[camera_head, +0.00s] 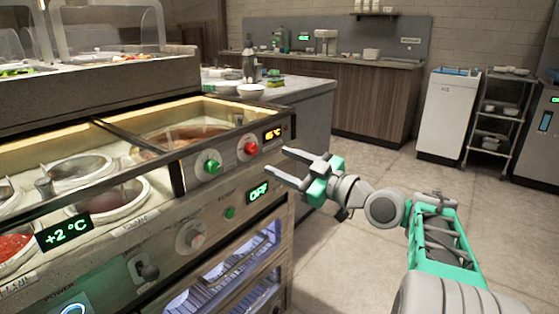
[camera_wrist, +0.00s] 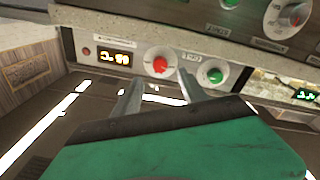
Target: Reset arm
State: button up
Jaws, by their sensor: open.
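My gripper (camera_head: 277,166) is in the middle of the head view, held in the air in front of the right end of the sauce counter. Its two grey fingers are spread and nothing is between them. In the wrist view the fingers (camera_wrist: 160,95) point toward the counter's front panel, with a red knob (camera_wrist: 160,64) and a green knob (camera_wrist: 212,73) beyond the tips. The red knob (camera_head: 251,148) and the green knob (camera_head: 212,167) also show in the head view, left of the gripper. I cannot tell any contact with the panel.
The counter front (camera_head: 150,235) with round sauce wells (camera_head: 108,196) fills the left. An island with white bowls (camera_head: 250,90) stands behind. A white cabinet (camera_head: 447,115) and a wire shelf (camera_head: 497,115) are at the back right. Open floor (camera_head: 350,255) lies right of the counter.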

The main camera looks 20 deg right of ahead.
jog(key=s+a+r+m+g+h+p, duration=0.3)
jog(key=a+r+m+g+h+p, duration=0.35)
jog(key=p, duration=1.55)
jog(key=s+d+r+m+g+h+p, duration=0.1)
jog(key=s+r+m+g+h+p, duration=0.1)
jog(key=s+p, duration=0.7)
jog(key=s+r+m+g+h+p, duration=0.2)
jog(key=s+r+p, duration=0.3)
jog(key=s+p, duration=0.5)
jog(key=shift+s+d+m+g, duration=0.2)
jog(key=shift+d+m+g, duration=0.15)
jog(key=shift+m+g, duration=0.4)
